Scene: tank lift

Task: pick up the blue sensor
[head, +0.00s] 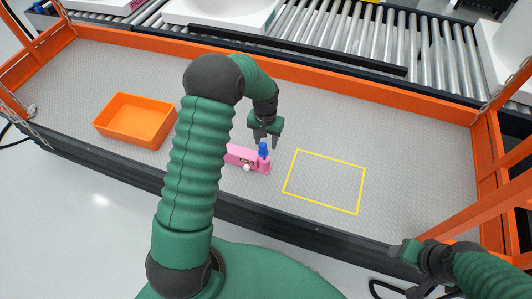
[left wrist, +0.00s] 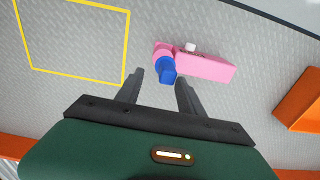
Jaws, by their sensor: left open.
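The blue sensor (head: 263,149) stands at the right end of a pink holder (head: 240,157) on the grey platform floor. In the left wrist view the blue sensor (left wrist: 167,70) shows between and just beyond the fingertips, with the pink holder (left wrist: 208,66) reaching to the right. My left gripper (head: 265,141) is open, pointing down just above the sensor. Its fingers (left wrist: 160,82) look apart on either side of the sensor; I cannot tell whether they touch it. My right gripper (head: 415,266) is at the lower right, away from the sensor; its fingers are not clear.
An orange bin (head: 135,121) stands on the platform at the left. A yellow outlined rectangle (head: 325,182) lies bare to the right of the pink holder. Orange rails (head: 330,87) edge the platform, and a roller conveyor (head: 350,40) runs behind. The right part of the floor is clear.

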